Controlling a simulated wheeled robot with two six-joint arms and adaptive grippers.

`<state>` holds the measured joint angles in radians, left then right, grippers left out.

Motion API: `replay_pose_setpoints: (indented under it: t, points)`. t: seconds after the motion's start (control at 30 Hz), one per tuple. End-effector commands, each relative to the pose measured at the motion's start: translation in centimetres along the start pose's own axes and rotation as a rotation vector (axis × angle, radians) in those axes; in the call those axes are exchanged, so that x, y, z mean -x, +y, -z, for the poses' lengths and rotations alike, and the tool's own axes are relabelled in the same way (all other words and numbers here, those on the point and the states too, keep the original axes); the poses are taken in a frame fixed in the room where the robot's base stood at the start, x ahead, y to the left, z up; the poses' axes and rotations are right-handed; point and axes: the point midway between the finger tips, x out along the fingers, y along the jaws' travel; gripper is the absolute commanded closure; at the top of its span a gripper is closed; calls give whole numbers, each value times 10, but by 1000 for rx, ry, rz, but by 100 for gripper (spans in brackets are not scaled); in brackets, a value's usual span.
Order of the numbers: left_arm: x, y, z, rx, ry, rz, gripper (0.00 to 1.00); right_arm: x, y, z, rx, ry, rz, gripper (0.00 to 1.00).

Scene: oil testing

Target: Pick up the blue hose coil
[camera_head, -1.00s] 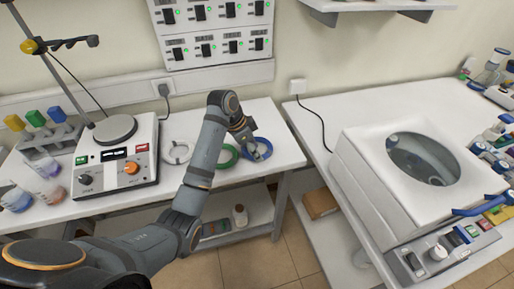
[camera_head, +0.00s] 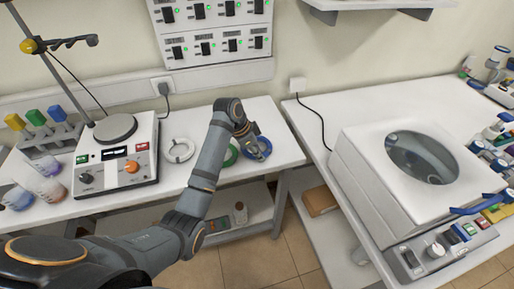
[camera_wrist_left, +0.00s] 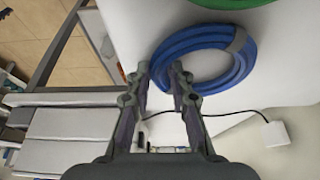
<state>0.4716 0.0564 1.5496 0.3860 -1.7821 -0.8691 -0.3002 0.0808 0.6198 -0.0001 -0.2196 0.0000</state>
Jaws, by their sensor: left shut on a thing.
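The blue hose coil (camera_head: 267,147) is at the right end of the left bench, partly hidden by my gripper. In the left wrist view the coil (camera_wrist_left: 192,40) is a thick blue ring with a grey band on one side. My left gripper (camera_head: 251,146) reaches down at the coil's near left side. In the left wrist view the gripper (camera_wrist_left: 162,70) has its fingers on either side of the ring's near left part and is shut on it. I cannot tell whether the coil is clear of the bench top. My right gripper is not in view.
A green coil (camera_head: 232,154) lies just left of the blue one, partly behind my arm. A white coil (camera_head: 178,150) lies further left, beside a hotplate stirrer (camera_head: 115,160). A large white bath machine (camera_head: 410,170) stands on the right bench. A gap separates the benches.

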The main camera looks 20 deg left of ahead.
Motion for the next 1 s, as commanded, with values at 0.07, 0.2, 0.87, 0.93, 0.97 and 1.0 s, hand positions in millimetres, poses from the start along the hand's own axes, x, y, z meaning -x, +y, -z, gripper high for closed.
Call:
replay_pose_setpoints:
  t: [0.07, 0.2, 0.87, 0.93, 0.97, 1.0]
  points:
    - [0, 0, 0, 0, 0, 0, 100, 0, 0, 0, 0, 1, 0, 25]
    - [4, -1, 2, -1, 1, 2, 100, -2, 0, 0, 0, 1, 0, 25]
    - [120, 87, 24, 1, 1, -6, 100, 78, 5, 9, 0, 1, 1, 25]
    - [126, 102, 22, 2, 2, -5, 100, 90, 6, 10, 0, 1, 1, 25]
    - [129, 108, 21, 1, 3, -5, 100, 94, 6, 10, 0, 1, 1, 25]
    - [131, 114, 20, 2, 2, -4, 100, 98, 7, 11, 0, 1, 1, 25]
